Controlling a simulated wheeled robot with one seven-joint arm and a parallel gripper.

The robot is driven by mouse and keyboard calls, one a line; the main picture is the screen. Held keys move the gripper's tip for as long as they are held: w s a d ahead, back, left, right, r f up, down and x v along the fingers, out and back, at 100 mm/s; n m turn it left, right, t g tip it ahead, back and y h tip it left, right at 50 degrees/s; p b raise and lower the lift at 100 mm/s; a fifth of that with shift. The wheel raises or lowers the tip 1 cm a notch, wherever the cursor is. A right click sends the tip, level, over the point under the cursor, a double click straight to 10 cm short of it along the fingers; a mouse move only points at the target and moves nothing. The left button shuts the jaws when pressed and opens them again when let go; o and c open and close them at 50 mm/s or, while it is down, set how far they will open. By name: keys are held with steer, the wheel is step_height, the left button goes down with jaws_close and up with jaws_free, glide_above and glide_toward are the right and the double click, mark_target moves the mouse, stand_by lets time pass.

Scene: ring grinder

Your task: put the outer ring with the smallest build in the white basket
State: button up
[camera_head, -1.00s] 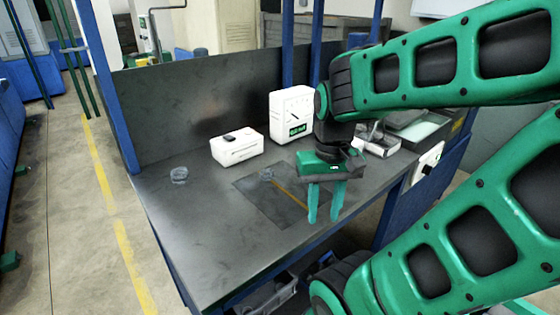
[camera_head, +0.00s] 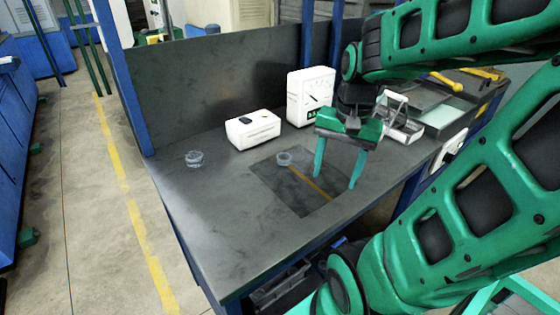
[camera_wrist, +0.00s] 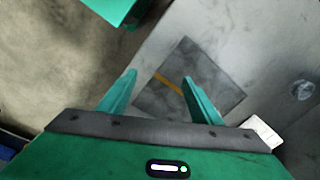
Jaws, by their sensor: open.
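One metal ring (camera_head: 195,158) lies on the grey bench top at the left. One ring also shows at the right edge of the wrist view (camera_wrist: 302,90), off the mat. The white basket (camera_head: 404,132) with a raised handle stands at the right of the bench, partly behind my gripper. My gripper (camera_head: 338,178) is open and empty, fingers pointing down over the right part of the mat.
A dark square mat (camera_head: 300,197) with a yellow line lies mid-bench. A white box (camera_head: 253,132) and a taller white gauge box (camera_head: 309,92) stand behind it. A pale-topped tray (camera_head: 436,111) and yellow-handled items (camera_head: 446,82) are at the right. The bench's front left is clear.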

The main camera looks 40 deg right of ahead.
steer(key=w+d+m+t+y, duration=0.2)
steer(key=w+d+m+t, duration=0.15)
steer(key=w+m, duration=1.5)
steer(key=shift+g, duration=0.25)
steer(key=x, duration=0.9)
steer(key=shift+w+d+f, duration=0.2)
steer(key=shift+w+d, duration=0.05)
steer(key=shift+w, duration=0.15)
steer(key=c, duration=1.2)
steer(key=shift+c, duration=0.2)
steer(key=shift+r, duration=0.15)
